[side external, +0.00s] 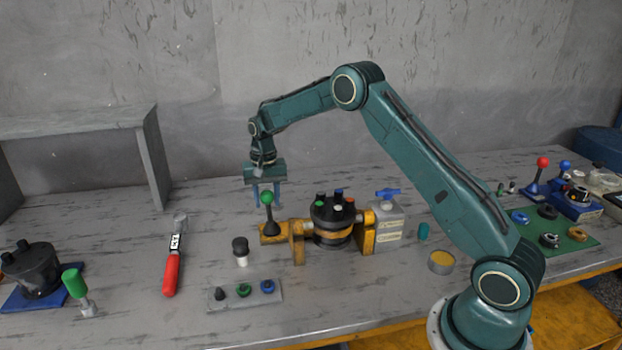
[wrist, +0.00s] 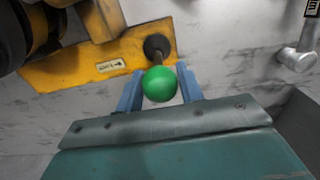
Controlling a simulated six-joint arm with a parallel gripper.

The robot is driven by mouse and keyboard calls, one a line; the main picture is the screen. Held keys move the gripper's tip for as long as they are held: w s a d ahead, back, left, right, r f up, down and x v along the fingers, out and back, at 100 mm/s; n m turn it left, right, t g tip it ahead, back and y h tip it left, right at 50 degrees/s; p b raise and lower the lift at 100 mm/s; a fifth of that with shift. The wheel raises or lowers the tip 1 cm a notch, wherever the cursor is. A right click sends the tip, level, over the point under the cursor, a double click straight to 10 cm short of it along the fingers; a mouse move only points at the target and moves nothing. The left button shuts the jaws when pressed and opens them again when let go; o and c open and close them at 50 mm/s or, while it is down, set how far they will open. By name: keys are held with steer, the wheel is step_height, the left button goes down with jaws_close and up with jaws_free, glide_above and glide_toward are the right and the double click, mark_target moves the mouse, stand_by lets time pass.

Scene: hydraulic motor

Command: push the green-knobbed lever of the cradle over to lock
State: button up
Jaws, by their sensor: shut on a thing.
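The green knob (side external: 267,198) tops a dark lever that stands roughly upright on the left end of the yellow cradle (side external: 298,254). My gripper (side external: 266,200) points down over the lever, its blue fingers on either side of the knob. In the wrist view the green knob (wrist: 159,84) sits between the two fingers (wrist: 160,88), and the gripper is shut on it. The lever's dark boot (wrist: 157,46) shows behind the knob, beside a small label on the yellow plate (wrist: 88,68). The black motor (side external: 333,215) sits in the cradle.
A grey box with a blue valve handle (side external: 387,194) stands right of the cradle. In front are a black-capped part (side external: 240,250) and a grey tray (side external: 246,294) with several small parts. A red-handled tool (side external: 172,265) lies left. The table behind the cradle is mostly clear.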

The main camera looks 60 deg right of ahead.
steer(key=shift+w+a+f, duration=0.2)
steer(key=shift+w+a, duration=0.5)
steer(key=shift+a, duration=0.05)
stand_by(0.4)
steer(key=shift+w+a, duration=0.2)
steer(key=shift+w+a+f, duration=0.15)
steer(key=shift+w+a, duration=0.1)
stand_by(0.6)
steer(key=shift+o, duration=0.4)
steer(key=shift+w+a+f, duration=0.3)
steer(key=shift+w+a, duration=0.1)
steer(key=shift+a, duration=0.05)
steer(key=shift+o, duration=0.2)
steer(key=shift+w+a+f, duration=0.2)
steer(key=shift+f, duration=0.05)
steer(key=shift+w+a+f, duration=0.1)
steer(key=shift+a+f, duration=0.05)
steer(key=shift+o, duration=0.3)
steer(key=shift+a, duration=0.1)
steer(key=o, duration=0.5)
steer(key=shift+c, duration=0.2)
